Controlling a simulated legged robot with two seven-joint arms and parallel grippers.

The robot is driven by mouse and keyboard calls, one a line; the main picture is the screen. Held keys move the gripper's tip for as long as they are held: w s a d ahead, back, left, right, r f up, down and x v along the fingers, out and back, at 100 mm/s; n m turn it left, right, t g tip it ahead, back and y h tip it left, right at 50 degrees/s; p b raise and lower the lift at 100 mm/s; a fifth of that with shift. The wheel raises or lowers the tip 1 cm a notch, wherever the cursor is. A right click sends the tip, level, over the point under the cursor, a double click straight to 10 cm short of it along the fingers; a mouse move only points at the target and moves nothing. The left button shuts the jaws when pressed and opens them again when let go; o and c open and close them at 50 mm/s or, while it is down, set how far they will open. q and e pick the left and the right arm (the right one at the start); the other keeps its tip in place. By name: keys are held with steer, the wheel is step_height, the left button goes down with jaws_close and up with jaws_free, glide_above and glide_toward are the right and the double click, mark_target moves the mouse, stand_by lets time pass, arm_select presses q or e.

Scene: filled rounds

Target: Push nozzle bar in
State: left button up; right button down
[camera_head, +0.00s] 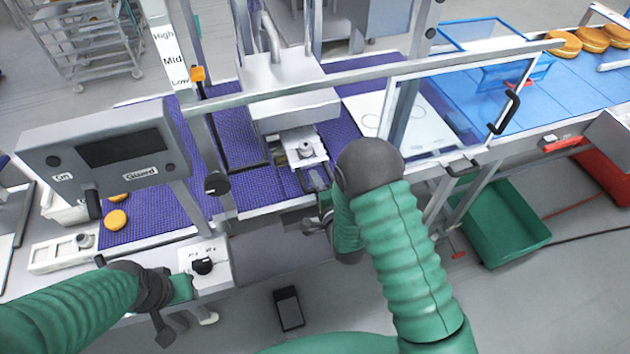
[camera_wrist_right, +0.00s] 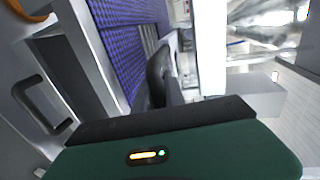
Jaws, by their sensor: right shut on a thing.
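The nozzle bar (camera_head: 315,179) appears as a narrow grey piece sticking out at the front of the filling machine (camera_head: 290,95), below a white block with a round knob (camera_head: 305,150). My right gripper (camera_head: 321,217) is at the near end of this piece, shut on it; my own arm partly hides the grip. In the right wrist view a dark finger (camera_wrist_right: 158,80) shows beside the purple belt, and the held part is hardly visible. My left gripper (camera_head: 162,315) is at the lower left, just below a control box with a black knob (camera_head: 203,265); its fingers are unclear.
A purple belt (camera_head: 150,155) runs under the machine. A grey control panel (camera_head: 105,150) stands at left. A clear guard door (camera_head: 440,110) with a black handle is at right. A green crate (camera_head: 500,225) stands on the floor. Round filled buns (camera_head: 116,220) lie on the belt.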

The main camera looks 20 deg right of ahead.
steer(key=shift+d+f, duration=0.1)
steer(key=shift+d, duration=0.3)
steer(key=b+x, duration=0.1)
steer(key=x, duration=0.3)
steer(key=r+b+x, duration=0.1)
steer(key=b+x, duration=0.1)
steer(key=x, duration=0.2)
steer(key=r+b+x, duration=0.1)
steer(key=b+x, duration=0.1)
steer(key=x, duration=0.2)
steer(key=shift+w+d, duration=0.1)
steer(key=shift+w, duration=0.3)
steer(key=shift+r, duration=0.35)
